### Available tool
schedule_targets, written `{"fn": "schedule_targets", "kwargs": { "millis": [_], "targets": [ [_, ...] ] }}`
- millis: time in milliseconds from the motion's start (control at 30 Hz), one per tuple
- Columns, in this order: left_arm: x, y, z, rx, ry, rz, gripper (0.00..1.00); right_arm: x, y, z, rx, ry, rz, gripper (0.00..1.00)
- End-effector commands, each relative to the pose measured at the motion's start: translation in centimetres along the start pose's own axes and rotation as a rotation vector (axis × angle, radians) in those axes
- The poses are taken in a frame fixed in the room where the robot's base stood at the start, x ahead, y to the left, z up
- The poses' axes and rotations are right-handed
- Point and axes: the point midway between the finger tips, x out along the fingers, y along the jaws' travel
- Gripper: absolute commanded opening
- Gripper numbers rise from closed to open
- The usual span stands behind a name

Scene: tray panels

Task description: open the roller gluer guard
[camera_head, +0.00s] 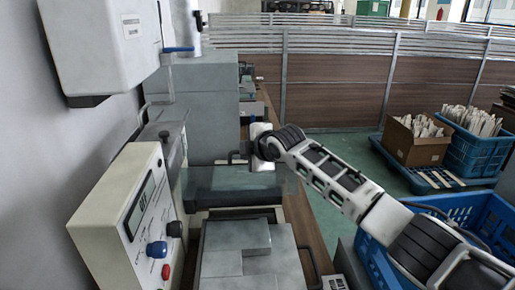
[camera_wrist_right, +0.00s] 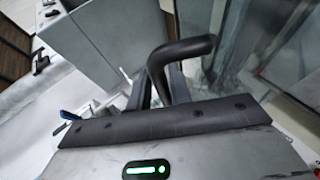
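The roller gluer guard (camera_head: 232,180) is a dark, partly see-through cover across the machine in the middle of the head view, and it looks lowered. A dark bent handle (camera_wrist_right: 183,52) stands just ahead of my right gripper in the wrist view; its lower end is hidden near the fingers. My right gripper (camera_wrist_right: 160,88) reaches this handle, and in the head view my right gripper (camera_head: 246,150) is at the guard's upper right. Whether the fingers are closed around the handle or only beside it is unclear. My left gripper is not in view.
A control box (camera_head: 125,215) with a display and blue, black and red knobs stands at left. A white wall unit (camera_head: 100,45) hangs above it. Grey blocks (camera_head: 235,250) lie in front of the guard. Blue crates (camera_head: 468,150) and a cardboard box (camera_head: 417,140) are at right.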

Motion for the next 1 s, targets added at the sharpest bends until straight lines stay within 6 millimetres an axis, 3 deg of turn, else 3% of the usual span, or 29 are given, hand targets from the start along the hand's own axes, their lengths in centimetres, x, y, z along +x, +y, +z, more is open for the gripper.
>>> {"fn": "schedule_targets", "kwargs": {
  "millis": [267, 700, 1000],
  "targets": [
    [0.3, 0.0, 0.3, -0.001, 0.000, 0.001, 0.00, -3.7, 0.1, 0.1, -0.002, 0.000, 0.006, 0.20],
    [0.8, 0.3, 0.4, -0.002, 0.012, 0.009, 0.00, -12.8, 0.0, 0.2, -0.001, -0.003, 0.005, 0.20],
    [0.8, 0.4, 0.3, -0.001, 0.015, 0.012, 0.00, -15.6, 0.0, 0.1, 0.001, -0.002, 0.002, 0.20]
  ]
}}
